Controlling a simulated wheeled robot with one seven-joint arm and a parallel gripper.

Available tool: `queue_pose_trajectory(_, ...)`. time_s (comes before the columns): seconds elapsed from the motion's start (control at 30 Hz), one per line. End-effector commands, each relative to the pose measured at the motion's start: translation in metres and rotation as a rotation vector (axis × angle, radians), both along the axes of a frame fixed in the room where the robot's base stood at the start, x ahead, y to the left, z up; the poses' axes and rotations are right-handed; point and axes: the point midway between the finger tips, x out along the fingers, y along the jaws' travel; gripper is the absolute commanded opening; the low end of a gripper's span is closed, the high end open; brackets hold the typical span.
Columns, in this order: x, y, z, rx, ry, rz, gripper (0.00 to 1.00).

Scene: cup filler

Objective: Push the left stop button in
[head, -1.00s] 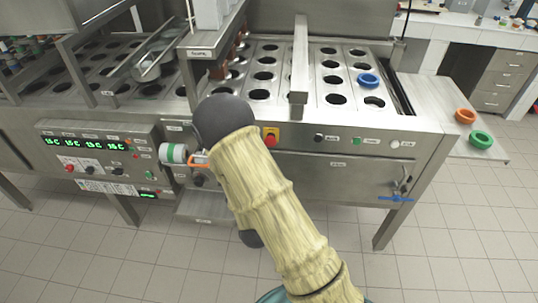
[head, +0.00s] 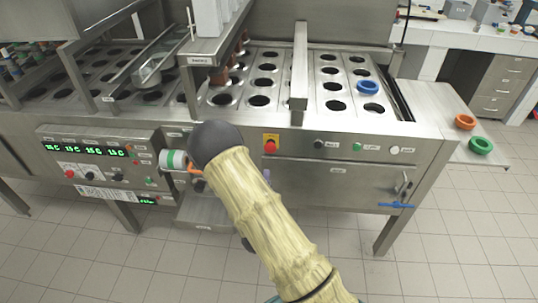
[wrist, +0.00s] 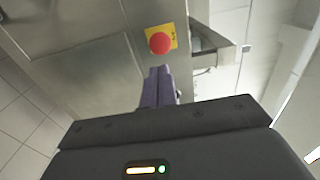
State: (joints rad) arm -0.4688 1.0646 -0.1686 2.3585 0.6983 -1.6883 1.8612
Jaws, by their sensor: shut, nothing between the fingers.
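A red stop button on a yellow plate (wrist: 160,42) is in the upper middle of the wrist view. My gripper (wrist: 158,72) shows there as two purple fingers, shut together with nothing between them. Their tips point toward the button and lie just below it in the picture; I cannot tell whether they touch it. In the head view a red stop button on a yellow plate (head: 270,146) sits on the machine's front, right of my arm. I cannot tell whether both views show the same button.
A control panel (head: 100,163) with green displays and several knobs is at the left of the machine front. A blue ring (head: 368,87) lies on the top. The tiled floor in front is clear.

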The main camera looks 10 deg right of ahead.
Motion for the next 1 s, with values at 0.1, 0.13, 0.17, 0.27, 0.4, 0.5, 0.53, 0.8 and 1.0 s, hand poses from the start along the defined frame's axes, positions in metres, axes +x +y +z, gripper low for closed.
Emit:
queue_pose_trajectory(0.1,0.021,-0.007,0.003,-0.001,-0.002,-0.001,0.00)
queue_pose_trajectory(0.13,0.026,-0.008,0.003,-0.001,-0.003,0.000,0.00)
queue_pose_trajectory(0.17,0.031,-0.010,0.003,-0.002,-0.002,0.000,0.00)
queue_pose_trajectory(0.27,0.048,-0.016,0.002,-0.003,-0.001,0.000,0.00)
queue_pose_trajectory(0.4,0.070,-0.023,0.003,-0.003,-0.001,0.000,0.00)
queue_pose_trajectory(0.5,0.083,-0.027,0.002,-0.003,-0.001,0.001,0.00)
queue_pose_trajectory(0.53,0.085,-0.028,0.002,-0.002,0.000,0.001,0.00)
queue_pose_trajectory(0.8,0.093,-0.030,0.000,-0.001,0.001,0.001,0.00)
queue_pose_trajectory(1.0,0.093,-0.030,0.000,-0.001,0.000,0.001,0.00)
